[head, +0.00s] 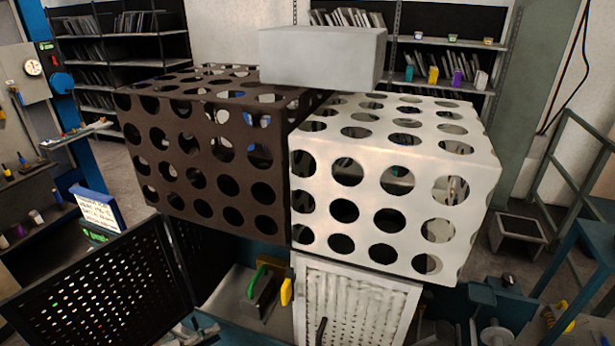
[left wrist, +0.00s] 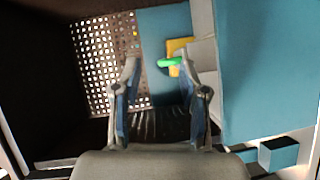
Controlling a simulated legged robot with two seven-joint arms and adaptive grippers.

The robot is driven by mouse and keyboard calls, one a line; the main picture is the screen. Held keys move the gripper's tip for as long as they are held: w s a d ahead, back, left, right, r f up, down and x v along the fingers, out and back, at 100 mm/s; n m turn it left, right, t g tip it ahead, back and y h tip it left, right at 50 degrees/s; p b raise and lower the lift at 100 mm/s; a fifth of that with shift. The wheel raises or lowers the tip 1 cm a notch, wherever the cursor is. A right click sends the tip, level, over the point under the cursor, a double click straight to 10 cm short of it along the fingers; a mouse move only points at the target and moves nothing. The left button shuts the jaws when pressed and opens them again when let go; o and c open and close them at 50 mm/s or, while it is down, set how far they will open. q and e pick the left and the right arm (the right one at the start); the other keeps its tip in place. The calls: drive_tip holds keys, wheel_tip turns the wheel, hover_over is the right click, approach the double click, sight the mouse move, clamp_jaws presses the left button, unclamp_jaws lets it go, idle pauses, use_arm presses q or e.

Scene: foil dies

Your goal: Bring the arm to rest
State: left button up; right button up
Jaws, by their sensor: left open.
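My left gripper (left wrist: 159,72) is open in the left wrist view. Its two fingers stand apart, and I see nothing held between them. Beyond the fingertips are a green handle (left wrist: 169,62) and a yellow piece (left wrist: 178,47). In the head view, the green handle (head: 257,279) and yellow piece (head: 286,291) are on a grey block in the recess below the large perforated boxes. Only a small grey part near the bottom edge of the head view may be my left gripper; it is mostly hidden. My right gripper is in neither view.
A dark perforated box (head: 205,160) and a white perforated box (head: 395,180) fill the middle. A grey block (head: 322,58) is above them. A black perforated door (head: 100,290) stands open at left, and a white perforated panel (head: 355,300) stands right of the recess.

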use_arm(q)
drive_tip(key=a+f+y, duration=0.3)
drive_tip(key=a+f, duration=0.1)
drive_tip(key=f, duration=0.6)
drive_tip(key=a+f+y, duration=0.3)
drive_tip(key=a+f, duration=0.1)
drive_tip(key=f, duration=0.7)
drive_tip(key=s+a+f+g+y, duration=0.15)
drive_tip(key=s+f, duration=0.25)
drive_tip(key=f, duration=0.5)
drive_tip(key=s+a+f+g+y, duration=0.1)
drive_tip(key=s+a+f+y, duration=0.2)
drive_tip(key=f, duration=0.6)
drive_tip(key=s+d+f+m+g+y, duration=0.2)
drive_tip(key=s+d+f+m+g, duration=0.1)
drive_tip(key=s+f, duration=1.25)
drive_tip(key=s+d+f+m+g, duration=0.1)
drive_tip(key=s+d+f+m, duration=0.1)
drive_tip(key=s, duration=0.6)
drive_tip(key=s+d+f+m+g, duration=0.1)
drive_tip(key=s+d+f, duration=0.2)
drive_tip(key=s+d, duration=0.2)
drive_tip(key=s+d+f+m+g, duration=0.2)
drive_tip(key=s+d, duration=0.1)
drive_tip(key=s, duration=0.7)
drive_tip(key=shift+s+d+f+m, duration=0.3)
drive_tip(key=shift+d+f, duration=0.05)
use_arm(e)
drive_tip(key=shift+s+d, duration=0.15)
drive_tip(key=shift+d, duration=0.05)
